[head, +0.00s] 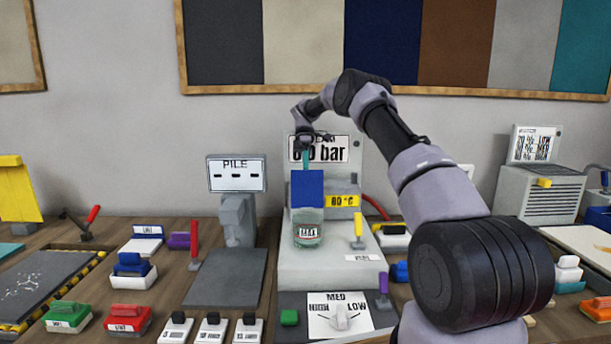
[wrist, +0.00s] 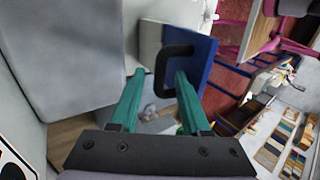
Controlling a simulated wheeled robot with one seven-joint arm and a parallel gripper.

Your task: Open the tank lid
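In the wrist view the blue lid (wrist: 203,65) carries a black C-shaped handle (wrist: 163,66). My gripper (head: 306,158) is at the lid's top edge in the head view. In the wrist view its teal fingers (wrist: 160,76) are apart, with part of the handle showing between and beyond their tips. Whether they touch it cannot be told.
A gauge panel (head: 336,150) stands close behind the tank. A PILE display (head: 236,174) is at left. Several small coloured blocks and red levers crowd the bench.

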